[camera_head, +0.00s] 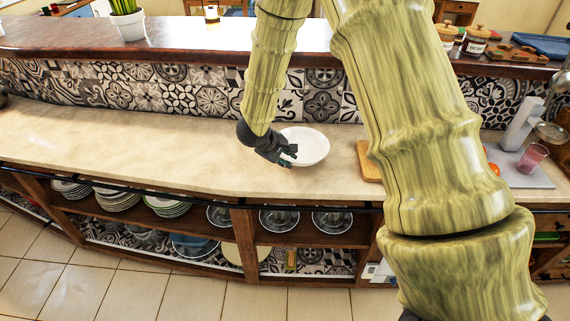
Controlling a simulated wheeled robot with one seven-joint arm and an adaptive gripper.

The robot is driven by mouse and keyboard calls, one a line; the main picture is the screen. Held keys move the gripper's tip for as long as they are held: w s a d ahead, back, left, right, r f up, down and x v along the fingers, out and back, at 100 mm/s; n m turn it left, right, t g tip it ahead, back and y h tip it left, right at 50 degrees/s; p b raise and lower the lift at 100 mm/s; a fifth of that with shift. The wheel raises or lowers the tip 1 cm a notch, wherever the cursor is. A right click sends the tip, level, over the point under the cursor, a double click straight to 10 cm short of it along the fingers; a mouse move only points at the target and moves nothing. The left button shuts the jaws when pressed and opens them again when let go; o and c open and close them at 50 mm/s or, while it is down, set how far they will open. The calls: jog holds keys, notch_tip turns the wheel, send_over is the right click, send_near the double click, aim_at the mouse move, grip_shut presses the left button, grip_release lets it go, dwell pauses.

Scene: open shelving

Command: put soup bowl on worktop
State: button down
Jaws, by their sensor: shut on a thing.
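A white soup bowl (308,147) is at the middle of the beige worktop (130,150), close to its back half. It looks upright; I cannot tell whether its base touches the worktop. My gripper (287,154) is at the bowl's left side, shut on its rim. The dark gripper body hides the bowl's left edge.
A wooden board (369,163) lies right of the bowl, partly behind my arm. A pink glass (532,157) stands on a grey board further right. Stacked plates (117,200) and glass bowls (279,219) sit on the shelf below. The worktop left of my gripper is clear.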

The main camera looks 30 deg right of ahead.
jog(key=shift+s+f, duration=0.2)
jog(key=shift+f, duration=0.5)
jog(key=shift+w+f, duration=0.15)
jog(key=shift+f, duration=0.7)
jog(key=c, duration=1.3)
grip_release()
jog(key=v, duration=1.2)
jog(key=shift+a, duration=0.1)
